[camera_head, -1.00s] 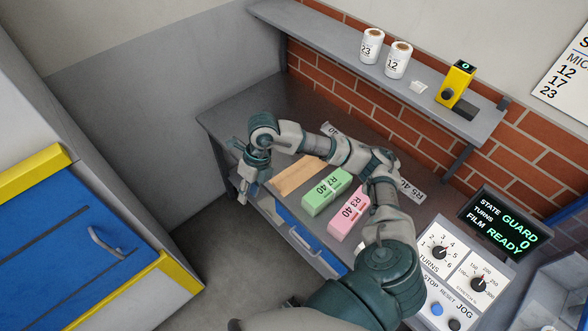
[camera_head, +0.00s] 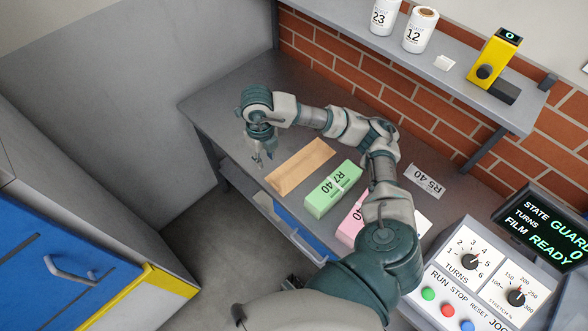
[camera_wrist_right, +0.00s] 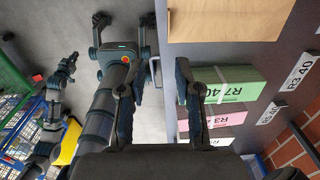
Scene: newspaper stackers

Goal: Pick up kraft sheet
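The kraft sheet (camera_head: 301,167) is a flat brown strip lying on the grey bench in the head view. In the right wrist view the brown sheet (camera_wrist_right: 228,20) fills the top right and is partly cut off. My right gripper (camera_head: 265,162) points down near the bench's front edge, just left of the sheet. Its two fingers are spread in the wrist view (camera_wrist_right: 157,95), with nothing between them. I see no contact with the sheet.
A green block (camera_head: 333,188) and a pink block (camera_head: 352,224) lie right of the sheet, partly behind my arm. A control panel (camera_head: 468,275) stands at the right. A shelf (camera_head: 440,68) with rolls hangs above. The bench's back left (camera_head: 225,105) is clear.

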